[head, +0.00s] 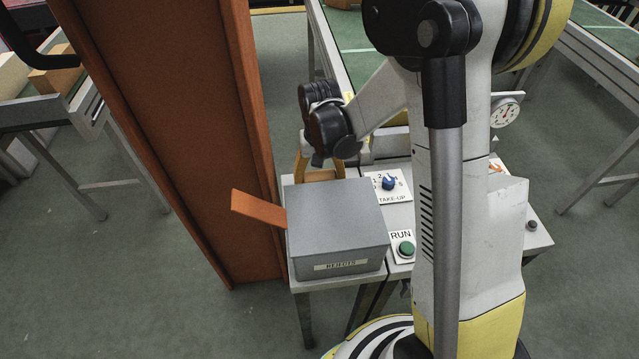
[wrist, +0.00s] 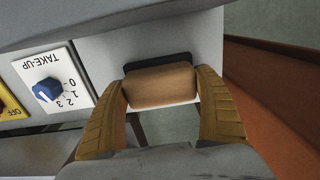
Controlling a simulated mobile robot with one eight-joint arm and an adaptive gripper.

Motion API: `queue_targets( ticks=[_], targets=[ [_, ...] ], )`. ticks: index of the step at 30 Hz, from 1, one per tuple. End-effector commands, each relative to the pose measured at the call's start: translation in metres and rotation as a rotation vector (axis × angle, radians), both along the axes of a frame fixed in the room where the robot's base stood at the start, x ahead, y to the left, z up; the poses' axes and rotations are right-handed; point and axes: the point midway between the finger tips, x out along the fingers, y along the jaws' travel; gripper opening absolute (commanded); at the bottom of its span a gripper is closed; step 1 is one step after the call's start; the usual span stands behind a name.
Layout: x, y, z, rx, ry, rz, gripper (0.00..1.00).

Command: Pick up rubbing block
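A tan wooden block with rounded edges, which I take as the rubbing block (wrist: 160,87), lies between the two yellow fingers of my gripper (wrist: 161,80) in the wrist view. A dark strip with rounded corners shows along its far side. The fingers stand on either side of the block, with no clear gap at its ends; whether they press on it cannot be told. In the head view my gripper (head: 320,165) points down behind the grey box, and the block (head: 321,175) shows partly between the fingers. The box hides its lower part.
The grey REJECTS box (head: 337,234) stands on the light bench (head: 300,284), with an orange slat (head: 258,209) sticking out left. The TAKE-UP knob (head: 389,183) and green RUN button (head: 406,249) are to the right. A tall rust-brown panel (head: 180,120) rises close on the left.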

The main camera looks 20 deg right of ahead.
Motion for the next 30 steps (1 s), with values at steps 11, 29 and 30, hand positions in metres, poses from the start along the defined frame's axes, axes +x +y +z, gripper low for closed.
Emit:
queue_targets(
  ticks=[11, 29, 30],
  targets=[
    [0.000, 0.000, 0.002, 0.000, 0.000, 0.000, 0.38],
    [0.000, 0.000, 0.098, 0.000, 0.000, 0.000, 0.38],
    [0.000, 0.000, 0.100, 0.000, 0.000, 0.000, 0.38]
  ],
)
